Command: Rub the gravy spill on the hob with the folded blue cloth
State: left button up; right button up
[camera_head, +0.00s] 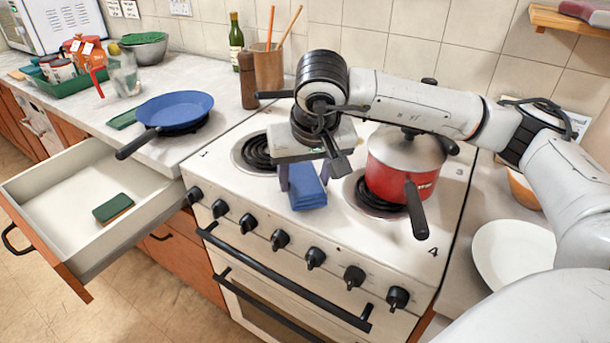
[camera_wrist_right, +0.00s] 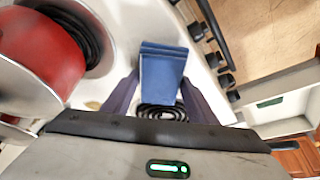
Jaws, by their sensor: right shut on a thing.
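The folded blue cloth (camera_head: 307,192) is between the fingers of my right gripper (camera_head: 303,178), over the front middle of the white hob (camera_head: 240,190). My right gripper is shut on it, and the cloth (camera_wrist_right: 163,72) also shows between the fingers in the right wrist view. I cannot tell whether the cloth touches the hob. A small tan patch (camera_wrist_right: 93,105) on the hob shows beside one finger in the right wrist view; it may be part of the gravy spill. No spill is clear in the head view, where the gripper and cloth cover that area. My left gripper is not in view.
A red pot (camera_head: 392,177) stands on a coil just right of the cloth, its black handle pointing forward. A blue pan (camera_head: 175,108) is on the left counter. An open drawer (camera_head: 75,190) holds a green sponge (camera_head: 113,207). A white plate (camera_head: 512,252) lies at right.

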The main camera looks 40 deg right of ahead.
jog(key=shift+f+b, duration=0.95)
jog(key=shift+f, duration=0.1)
